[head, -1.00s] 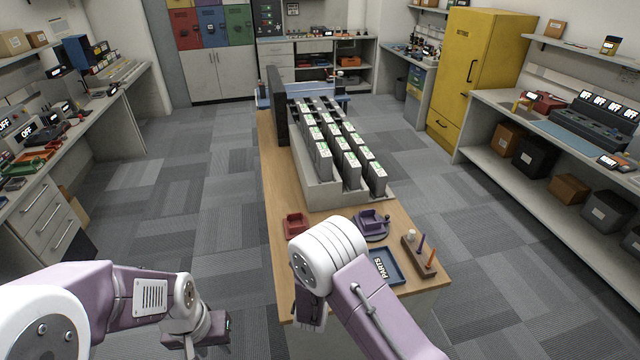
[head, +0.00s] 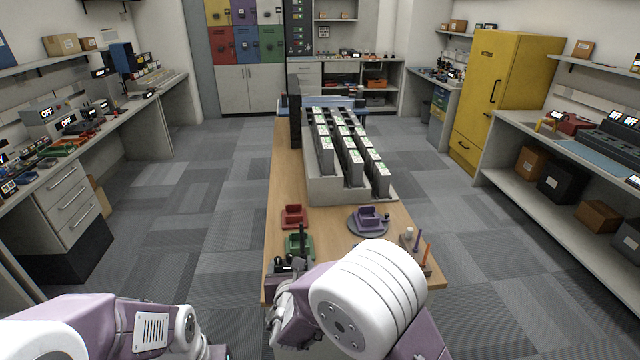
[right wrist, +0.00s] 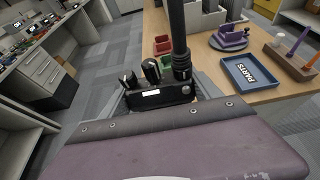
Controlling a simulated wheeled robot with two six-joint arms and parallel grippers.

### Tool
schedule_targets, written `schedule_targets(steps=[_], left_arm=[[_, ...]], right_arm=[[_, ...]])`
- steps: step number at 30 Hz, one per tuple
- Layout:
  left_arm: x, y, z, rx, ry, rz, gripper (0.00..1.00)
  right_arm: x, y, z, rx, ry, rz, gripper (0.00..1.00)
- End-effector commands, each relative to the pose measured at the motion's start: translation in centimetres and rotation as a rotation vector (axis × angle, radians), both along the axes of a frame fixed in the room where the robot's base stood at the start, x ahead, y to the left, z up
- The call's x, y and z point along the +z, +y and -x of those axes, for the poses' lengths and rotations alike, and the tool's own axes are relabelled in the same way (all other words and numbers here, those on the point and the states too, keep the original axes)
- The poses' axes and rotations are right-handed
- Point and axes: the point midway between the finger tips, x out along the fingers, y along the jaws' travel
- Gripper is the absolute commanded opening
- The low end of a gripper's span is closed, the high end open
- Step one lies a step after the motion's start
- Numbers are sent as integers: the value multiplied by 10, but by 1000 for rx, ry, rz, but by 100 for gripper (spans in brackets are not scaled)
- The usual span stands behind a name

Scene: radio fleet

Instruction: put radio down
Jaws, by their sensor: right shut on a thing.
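My right gripper (head: 284,284) is shut on a black radio (right wrist: 160,95) with a long upright antenna and knobs. The radio (head: 288,264) is near the front left corner of the wooden bench (head: 285,170); I cannot tell whether it touches anything. Just beyond it is a green cradle (head: 300,246), partly hidden by the radio and antenna. Behind that stands an empty red cradle (head: 293,215). An empty purple cradle (head: 367,214) sits on a round grey base to the right. My left gripper (head: 216,352) barely shows at the bottom edge; its jaws are not clear.
A blue PARTS tray (right wrist: 252,73) and a wooden peg block (right wrist: 292,60) lie on the bench right of the radio. A grey rack (head: 318,186) of several radios fills the bench farther back. Carpeted floor (head: 210,230) is open left of the bench.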

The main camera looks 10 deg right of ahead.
Motion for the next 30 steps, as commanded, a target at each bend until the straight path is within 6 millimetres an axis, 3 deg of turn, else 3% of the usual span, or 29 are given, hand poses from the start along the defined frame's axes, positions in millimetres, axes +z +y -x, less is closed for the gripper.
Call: schedule_targets(steps=[5,16,23,30], left_arm=[[4,0,0,0,0,0,36],[14,0,0,0,0,0,36],[14,0,0,0,0,0,36],[20,0,0,0,0,0,36]], right_arm=[[-14,-4,-26,-5,0,1,8],[-60,-10,-104,-4,-2,-1,8],[-68,-11,-115,-1,-2,-1,8],[-104,-11,-114,-2,0,1,8]])
